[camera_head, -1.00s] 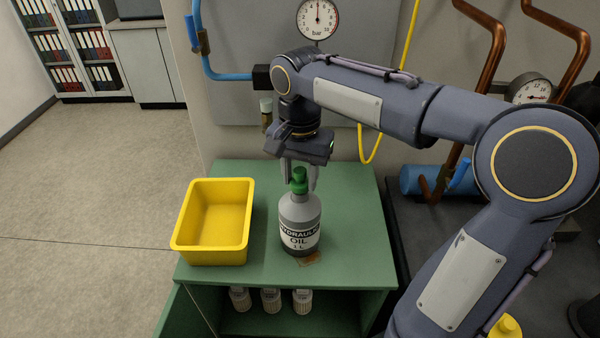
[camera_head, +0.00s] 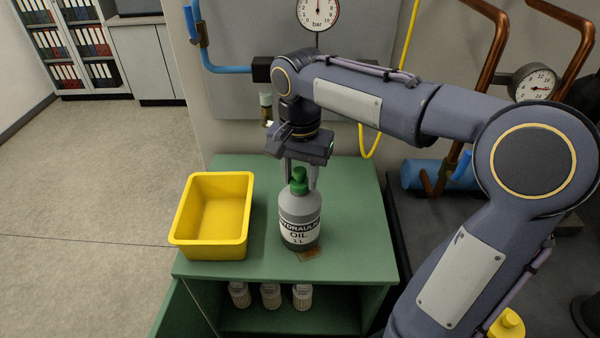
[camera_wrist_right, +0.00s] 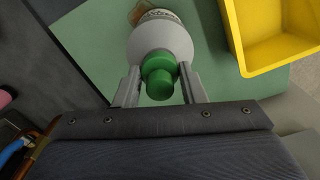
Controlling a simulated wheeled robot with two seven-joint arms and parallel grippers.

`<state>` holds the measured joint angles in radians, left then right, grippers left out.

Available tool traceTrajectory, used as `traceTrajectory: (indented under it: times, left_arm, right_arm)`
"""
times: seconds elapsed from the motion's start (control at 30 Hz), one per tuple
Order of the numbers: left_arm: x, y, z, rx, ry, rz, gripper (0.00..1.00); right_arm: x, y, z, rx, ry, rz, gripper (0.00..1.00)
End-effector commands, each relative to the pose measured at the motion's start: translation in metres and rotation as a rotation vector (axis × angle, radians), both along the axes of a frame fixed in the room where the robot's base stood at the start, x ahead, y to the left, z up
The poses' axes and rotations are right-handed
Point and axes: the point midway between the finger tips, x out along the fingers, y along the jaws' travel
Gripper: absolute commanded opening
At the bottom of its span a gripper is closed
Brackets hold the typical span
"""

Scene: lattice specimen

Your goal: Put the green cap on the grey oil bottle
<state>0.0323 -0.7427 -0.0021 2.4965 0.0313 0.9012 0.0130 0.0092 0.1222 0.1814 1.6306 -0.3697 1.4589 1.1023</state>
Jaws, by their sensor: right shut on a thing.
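The grey oil bottle (camera_head: 299,212), labelled "HYDRAULIC OIL 1 L", stands upright on the green cabinet top (camera_head: 345,215). The green cap (camera_head: 299,181) sits at the bottle's mouth; I cannot tell whether it is fully seated. My right gripper (camera_head: 300,178) points down from above and is shut on the green cap, with a finger on each side. In the right wrist view the cap (camera_wrist_right: 159,78) shows between the two fingers (camera_wrist_right: 157,88), over the bottle's shoulder (camera_wrist_right: 160,38). My left gripper is not in view.
A yellow bin (camera_head: 212,252) stands left of the bottle, with a gap between them. Several white containers (camera_head: 270,295) stand on the shelf below. A brown stain or patch (camera_head: 309,253) lies by the bottle's base. Pipes and a gauge (camera_head: 535,83) are at the right.

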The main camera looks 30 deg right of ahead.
Motion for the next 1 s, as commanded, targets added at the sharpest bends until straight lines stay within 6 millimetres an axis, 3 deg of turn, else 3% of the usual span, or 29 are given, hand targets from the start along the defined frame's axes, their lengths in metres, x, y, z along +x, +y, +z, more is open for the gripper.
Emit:
traceTrajectory:
  times: [0.47,0.5,0.6,0.67,0.87,1.0]
  left_arm:
    - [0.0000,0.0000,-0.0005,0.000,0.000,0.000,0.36]
    - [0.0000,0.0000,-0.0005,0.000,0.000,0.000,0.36]
    - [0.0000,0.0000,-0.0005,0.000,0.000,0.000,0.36]
    - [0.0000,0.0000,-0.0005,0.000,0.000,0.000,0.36]
    - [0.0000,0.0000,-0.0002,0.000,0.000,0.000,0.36]
    - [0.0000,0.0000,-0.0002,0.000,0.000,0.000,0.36]
  right_arm:
    - [-0.0010,0.0002,-0.0035,0.000,0.008,0.001,0.17]
    - [-0.0010,0.0002,-0.0035,0.000,0.008,0.001,0.42]
    - [-0.0008,0.0002,-0.0031,0.000,0.006,0.000,0.55]
    - [-0.0007,0.0002,-0.0028,0.001,0.006,0.000,0.62]
    - [-0.0005,0.0001,-0.0020,0.000,0.004,0.000,0.64]
    - [-0.0004,0.0002,-0.0017,0.000,0.003,0.000,0.82]
